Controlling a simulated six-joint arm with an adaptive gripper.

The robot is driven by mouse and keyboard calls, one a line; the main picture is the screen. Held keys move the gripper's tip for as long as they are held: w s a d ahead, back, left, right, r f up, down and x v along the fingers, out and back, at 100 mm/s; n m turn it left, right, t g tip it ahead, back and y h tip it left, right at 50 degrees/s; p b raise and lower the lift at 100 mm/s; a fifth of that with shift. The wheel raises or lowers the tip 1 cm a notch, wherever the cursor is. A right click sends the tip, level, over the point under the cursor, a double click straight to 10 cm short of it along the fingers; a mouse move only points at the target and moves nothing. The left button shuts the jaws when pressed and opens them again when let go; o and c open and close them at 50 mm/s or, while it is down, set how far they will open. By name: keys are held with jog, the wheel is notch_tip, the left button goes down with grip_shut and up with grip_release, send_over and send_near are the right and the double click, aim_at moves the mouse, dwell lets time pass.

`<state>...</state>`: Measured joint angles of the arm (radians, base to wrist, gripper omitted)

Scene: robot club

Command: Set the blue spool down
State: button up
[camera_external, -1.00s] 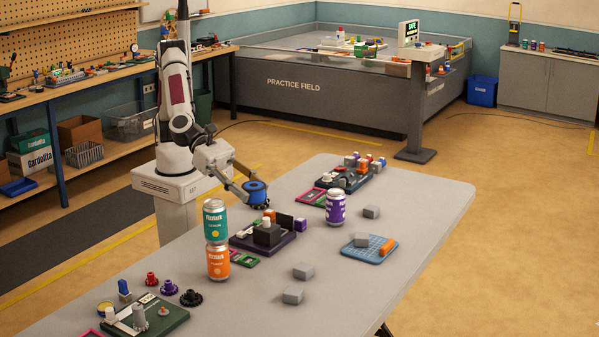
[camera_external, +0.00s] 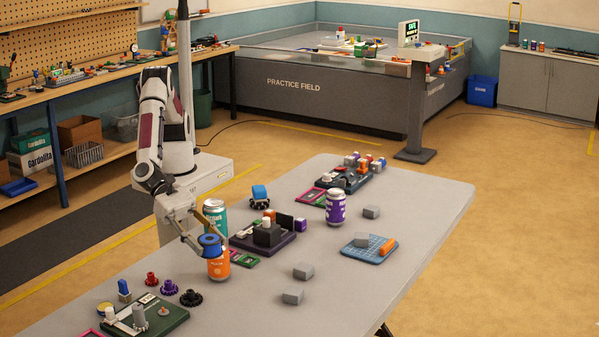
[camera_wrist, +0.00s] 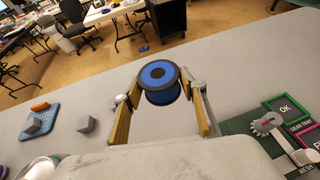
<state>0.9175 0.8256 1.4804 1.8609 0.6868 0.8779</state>
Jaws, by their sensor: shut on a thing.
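The blue spool (camera_external: 210,245) has black rims and is gripped between the two fingers of my gripper (camera_external: 211,247).
A green board (camera_external: 160,318) with upright parts and several small gears lies at the near left. A dark tray (camera_external: 263,240), a purple can (camera_external: 335,207), a blue plate (camera_external: 362,252) and grey blocks (camera_external: 292,296) stand further right.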

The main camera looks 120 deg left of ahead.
send_over(213, 309)
notch_tip(213, 309, down, 8)
dwell(0.5)
jog(key=shift+f, duration=3.1)
jog(key=shift+f, duration=1.9)
jog(key=shift+f, duration=0.1)
jog(key=o, duration=1.2)
